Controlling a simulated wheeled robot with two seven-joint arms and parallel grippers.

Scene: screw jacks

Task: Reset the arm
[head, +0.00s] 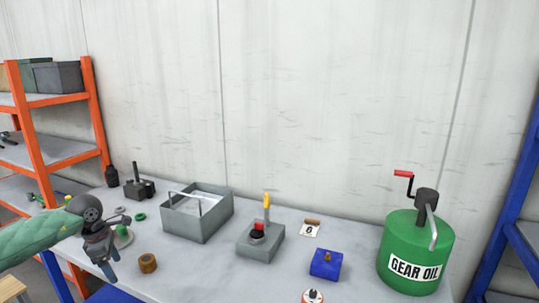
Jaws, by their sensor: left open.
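My left arm (40,235) comes in from the left in a green sleeve. My left gripper (108,262) is open, with its fingers pointing down over the left end of the table (185,270). Nothing shows between its fingers. A small round piece with a green base (123,238) is right behind the fingers and partly hidden; I cannot tell whether they touch. My right gripper is not in view.
Orange shelving (40,150) stands left.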

